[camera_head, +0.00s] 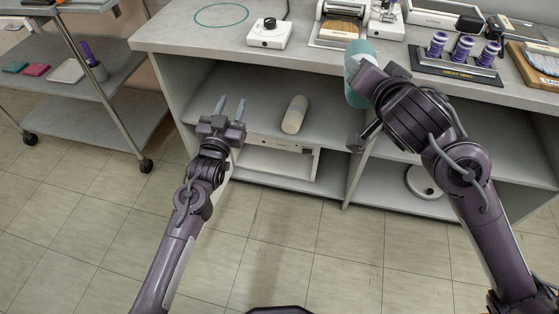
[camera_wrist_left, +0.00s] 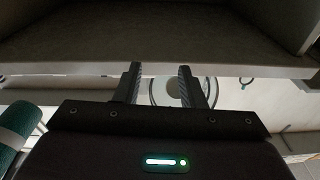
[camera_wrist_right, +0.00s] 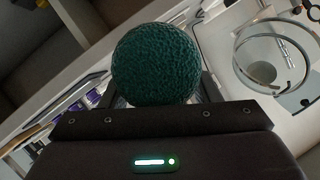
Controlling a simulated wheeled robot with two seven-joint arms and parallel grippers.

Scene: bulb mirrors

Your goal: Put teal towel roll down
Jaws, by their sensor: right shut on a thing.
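The teal towel roll (camera_head: 361,84) is held by my right gripper (camera_head: 364,76) in front of the counter's edge, in the head view. In the right wrist view the round teal end of the roll (camera_wrist_right: 156,64) fills the space between the fingers and hides much of them. My right gripper is shut on it. My left gripper (camera_head: 229,109) is open and empty, in front of the shelf below the counter. Its two fingers (camera_wrist_left: 160,86) show apart in the left wrist view, with nothing between them.
A beige roll (camera_head: 295,115) lies on the shelf (camera_head: 257,92) under the counter. The counter top (camera_head: 185,30) carries a white device (camera_head: 269,33), a wooden-faced box (camera_head: 340,30) and a black rack (camera_head: 455,65) of purple items. A cart (camera_head: 75,70) stands at left.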

